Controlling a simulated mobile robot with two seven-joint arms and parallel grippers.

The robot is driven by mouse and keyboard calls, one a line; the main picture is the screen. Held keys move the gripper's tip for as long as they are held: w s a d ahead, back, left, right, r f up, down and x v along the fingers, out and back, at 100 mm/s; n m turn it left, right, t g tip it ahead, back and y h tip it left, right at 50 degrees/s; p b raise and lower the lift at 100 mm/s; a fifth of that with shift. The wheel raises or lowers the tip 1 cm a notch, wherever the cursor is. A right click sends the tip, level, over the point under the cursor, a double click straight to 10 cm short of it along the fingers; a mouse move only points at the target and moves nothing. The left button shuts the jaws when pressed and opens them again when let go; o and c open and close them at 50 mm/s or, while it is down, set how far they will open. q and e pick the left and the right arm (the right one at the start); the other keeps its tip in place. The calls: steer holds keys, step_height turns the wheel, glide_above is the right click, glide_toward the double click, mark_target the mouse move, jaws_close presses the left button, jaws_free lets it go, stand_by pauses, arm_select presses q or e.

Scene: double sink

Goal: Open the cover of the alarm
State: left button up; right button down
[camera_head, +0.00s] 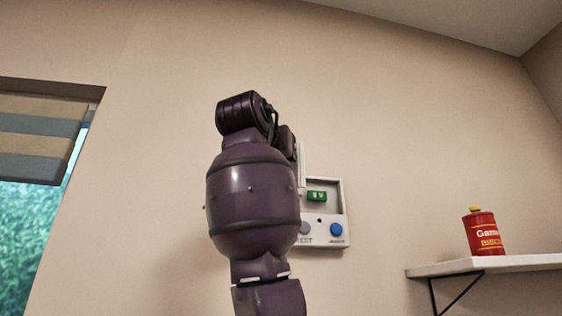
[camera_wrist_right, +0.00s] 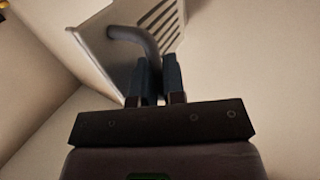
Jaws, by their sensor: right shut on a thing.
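The alarm (camera_head: 340,215) is a pale grey box on the wall, partly hidden behind my arm in the head view. Its front shows a green display, a grey button and a blue button. A thin pale strip at its left edge looks like the cover (camera_head: 300,165) standing out from the box. In the right wrist view the cover (camera_wrist_right: 103,45) has slots and a curved grey handle (camera_wrist_right: 130,35). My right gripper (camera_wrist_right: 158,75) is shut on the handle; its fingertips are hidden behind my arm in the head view. My left gripper is not in view.
A shelf (camera_head: 500,264) on a black bracket juts from the wall at the right, with a red can (camera_head: 482,235) on it. A window with a striped blind (camera_head: 40,135) is at the left. The wall around the alarm is bare.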

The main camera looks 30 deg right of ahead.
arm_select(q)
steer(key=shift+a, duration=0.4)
arm_select(e)
steer(key=shift+w+a+r+m+g+h, duration=0.1)
steer(key=shift+a+r+m+g+h, duration=0.25)
steer(key=shift+m+g+h, duration=0.15)
steer(key=c, duration=1.2)
jaws_free()
steer(key=shift+d, duration=0.1)
steer(key=shift+c, duration=0.2)
arm_select(q)
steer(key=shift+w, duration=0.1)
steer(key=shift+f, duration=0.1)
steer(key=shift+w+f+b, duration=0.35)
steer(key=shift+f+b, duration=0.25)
steer(key=shift+b, duration=0.5)
arm_select(e)
steer(key=v, duration=1)
steer(key=shift+a+f, duration=0.15)
steer(key=shift+a, duration=0.2)
